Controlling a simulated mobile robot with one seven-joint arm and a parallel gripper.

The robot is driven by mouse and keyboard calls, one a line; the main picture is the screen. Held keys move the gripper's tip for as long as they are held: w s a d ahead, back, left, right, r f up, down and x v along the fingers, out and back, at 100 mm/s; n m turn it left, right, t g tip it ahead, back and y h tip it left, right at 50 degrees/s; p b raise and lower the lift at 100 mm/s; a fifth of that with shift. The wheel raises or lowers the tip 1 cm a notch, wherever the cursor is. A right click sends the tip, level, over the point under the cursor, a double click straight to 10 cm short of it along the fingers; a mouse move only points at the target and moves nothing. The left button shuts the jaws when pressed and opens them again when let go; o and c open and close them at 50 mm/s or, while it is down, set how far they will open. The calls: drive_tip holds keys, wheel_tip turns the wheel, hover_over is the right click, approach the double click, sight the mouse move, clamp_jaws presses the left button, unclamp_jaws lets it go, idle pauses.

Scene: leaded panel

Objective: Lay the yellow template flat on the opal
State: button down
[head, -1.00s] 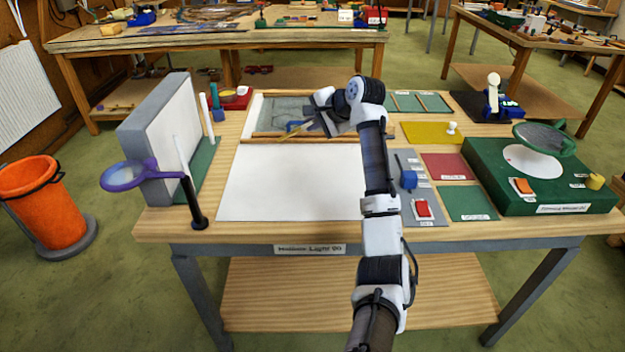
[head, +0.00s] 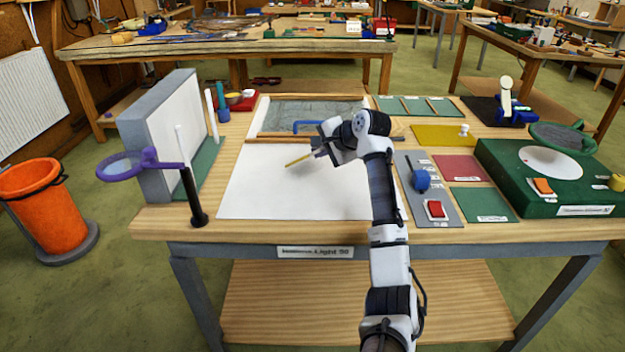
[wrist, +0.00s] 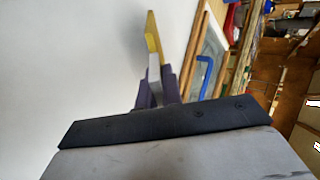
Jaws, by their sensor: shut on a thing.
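My gripper (head: 314,152) is shut on a thin yellow piece (head: 298,160), which I take as the template. It sticks out from the fingers to the left, tilted, above the large white sheet (head: 255,190). In the wrist view the yellow template (wrist: 153,38) shows as a narrow, near edge-on strip beyond the fingers (wrist: 155,88), with pale white surface behind it. The white sheet lies flat at the middle front of the bench; it may be the opal, but no label on it is readable. The gap between template and sheet is hard to judge.
Behind the sheet is a wood-framed panel (head: 270,139) with a blue handle-like piece (head: 308,124). A purple ring stand (head: 150,160) and upright grey-framed board (head: 150,145) stand left. Coloured mats and a green block (head: 545,195) fill the right. The sheet's left part is clear.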

drive_tip(key=shift+f, duration=0.25)
drive_tip(key=c, duration=1.7)
unclamp_jaws()
drive_tip(key=shift+p+v, duration=2.55)
drive_tip(key=shift+v, duration=1.45)
drive_tip(key=r+p, duration=0.1)
drive_tip(key=r, duration=0.1)
drive_tip(key=s+d+r+p, duration=0.1)
drive_tip(key=r, duration=0.2)
drive_tip(key=r+p, duration=0.1)
drive_tip(key=r, duration=0.2)
drive_tip(key=shift+s+d, duration=0.3)
drive_tip(key=shift+s, duration=0.05)
